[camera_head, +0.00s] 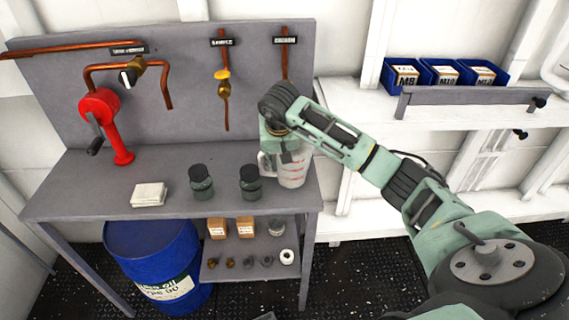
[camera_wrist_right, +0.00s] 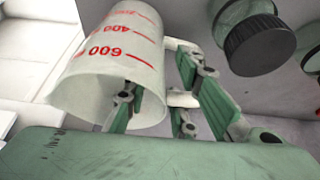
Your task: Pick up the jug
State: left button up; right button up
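The jug (camera_head: 293,174) is a translucent white measuring jug with red markings. It appears to stand upright near the right end of the grey workbench. My right gripper (camera_head: 284,154) points down at its top and hides part of its rim. In the right wrist view the jug (camera_wrist_right: 112,48) shows its 400 and 600 marks, with its white handle on the right. The fingers of my right gripper (camera_wrist_right: 160,92) are apart there, one at the jug's mouth, the other beside the handle. I see no clear grip on it. My left gripper is not in view.
Two dark jars (camera_head: 201,183) (camera_head: 250,183) and a white stack (camera_head: 148,194) stand on the workbench (camera_head: 80,190) left of the jug. A red tool (camera_head: 105,122) and copper pipes rise behind. Blue bins (camera_head: 402,75) sit on the right shelf. A blue drum (camera_head: 155,262) stands below.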

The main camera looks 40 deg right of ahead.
jog(key=shift+c, duration=0.5)
grip_shut()
jog(key=shift+w+r, duration=0.1)
jog(key=shift+r, duration=0.05)
jog(key=shift+r, duration=0.75)
notch_tip(320, 180, up, 3)
jog(key=shift+d+f+b, duration=0.15)
jog(key=shift+f+b, duration=0.05)
jog(key=shift+b, duration=0.45)
jog(key=s+d+r+b, duration=0.2)
jog(key=s+d+r, duration=0.4)
jog(key=s+d, duration=0.1)
jog(key=shift+s+d+r, duration=0.2)
jog(key=shift+s+r, duration=0.1)
jog(key=shift+s, duration=0.6)
